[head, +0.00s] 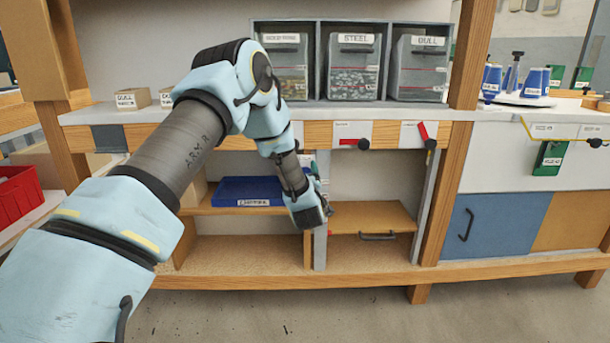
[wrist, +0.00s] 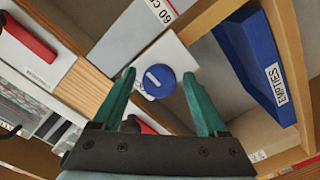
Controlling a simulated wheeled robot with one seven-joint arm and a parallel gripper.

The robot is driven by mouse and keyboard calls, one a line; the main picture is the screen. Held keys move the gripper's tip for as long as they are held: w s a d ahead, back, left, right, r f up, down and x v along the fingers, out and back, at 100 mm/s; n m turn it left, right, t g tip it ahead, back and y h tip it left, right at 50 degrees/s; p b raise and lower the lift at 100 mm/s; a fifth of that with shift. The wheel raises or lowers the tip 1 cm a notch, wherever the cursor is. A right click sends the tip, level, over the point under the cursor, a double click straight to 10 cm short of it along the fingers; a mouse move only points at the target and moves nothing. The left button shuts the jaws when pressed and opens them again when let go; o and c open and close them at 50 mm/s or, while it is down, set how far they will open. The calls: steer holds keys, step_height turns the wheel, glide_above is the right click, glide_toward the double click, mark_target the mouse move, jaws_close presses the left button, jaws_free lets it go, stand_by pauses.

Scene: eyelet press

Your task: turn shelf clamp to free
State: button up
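A round blue knob (wrist: 158,82) with a short white mark, which I take to be the shelf clamp, sits on a pale plate in the wrist view. Its mark runs at a slant. My gripper (wrist: 159,74) is open, with one green finger on each side of the knob in the picture. I cannot tell whether either finger touches it. In the head view my gripper (head: 319,178) is under the bench front at the grey upright (head: 321,240). The knob is hidden there behind my wrist.
A blue tray (wrist: 262,62) labelled EMPTIES is close on the right in the wrist view; it lies left of my gripper in the head view (head: 247,190). Red levers (head: 348,142) (head: 423,131) with black knobs hang from the bench edge. A wooden shelf (head: 370,215) is at right.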

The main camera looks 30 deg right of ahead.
steer(key=v, duration=1)
steer(key=shift+s+a, duration=0.2)
steer(key=shift+s, duration=0.15)
steer(key=shift+r, duration=0.1)
